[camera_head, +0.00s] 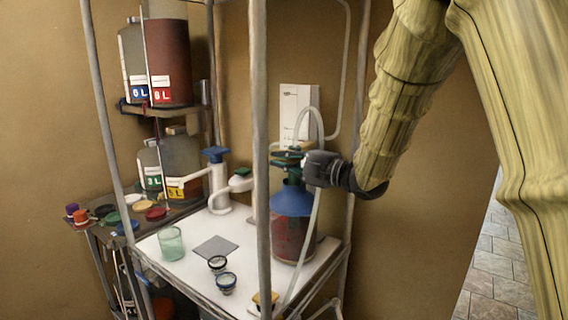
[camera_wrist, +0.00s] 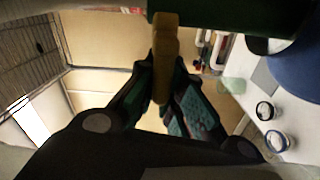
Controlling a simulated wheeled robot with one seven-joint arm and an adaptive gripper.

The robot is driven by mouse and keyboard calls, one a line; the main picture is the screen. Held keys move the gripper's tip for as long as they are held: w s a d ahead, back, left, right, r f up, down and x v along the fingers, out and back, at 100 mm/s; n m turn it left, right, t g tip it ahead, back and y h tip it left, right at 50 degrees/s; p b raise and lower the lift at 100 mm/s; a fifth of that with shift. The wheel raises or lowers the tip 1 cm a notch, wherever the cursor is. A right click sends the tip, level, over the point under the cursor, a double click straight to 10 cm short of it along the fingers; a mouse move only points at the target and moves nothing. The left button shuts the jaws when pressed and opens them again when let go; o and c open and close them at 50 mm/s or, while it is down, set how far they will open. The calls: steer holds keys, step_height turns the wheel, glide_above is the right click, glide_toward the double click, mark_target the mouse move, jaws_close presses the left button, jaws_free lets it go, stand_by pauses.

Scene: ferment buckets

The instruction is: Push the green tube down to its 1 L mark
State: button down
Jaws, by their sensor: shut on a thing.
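My gripper (camera_head: 300,163) is at the top of a large bottle (camera_head: 291,235) with a blue shoulder and dark red contents. In the wrist view my gripper (camera_wrist: 165,75) is shut on an upright tan bar (camera_wrist: 162,50), one finger on each side. A dark green piece (camera_wrist: 205,14) spans the top of that view, touching or behind the bar's upper end. Green parts also show at the bottle's neck in the head view, partly hidden by my gripper. A pale hose (camera_head: 318,125) loops above the bottle and hangs down in front. I cannot read a 1 L mark.
A metal post (camera_head: 259,110) stands before the bench. The white bench top (camera_head: 185,270) holds a green glass (camera_head: 171,243), a grey square (camera_head: 214,248), two small cups (camera_head: 226,283) and a blue-topped pump (camera_head: 217,180). Labelled buckets (camera_head: 169,60) stand on shelves at left.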

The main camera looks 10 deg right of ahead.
steer(key=c, duration=1.5)
jaws_free()
steer(key=shift+f, duration=0.15)
steer(key=v, duration=1.2)
steer(key=shift+w+d, duration=0.15)
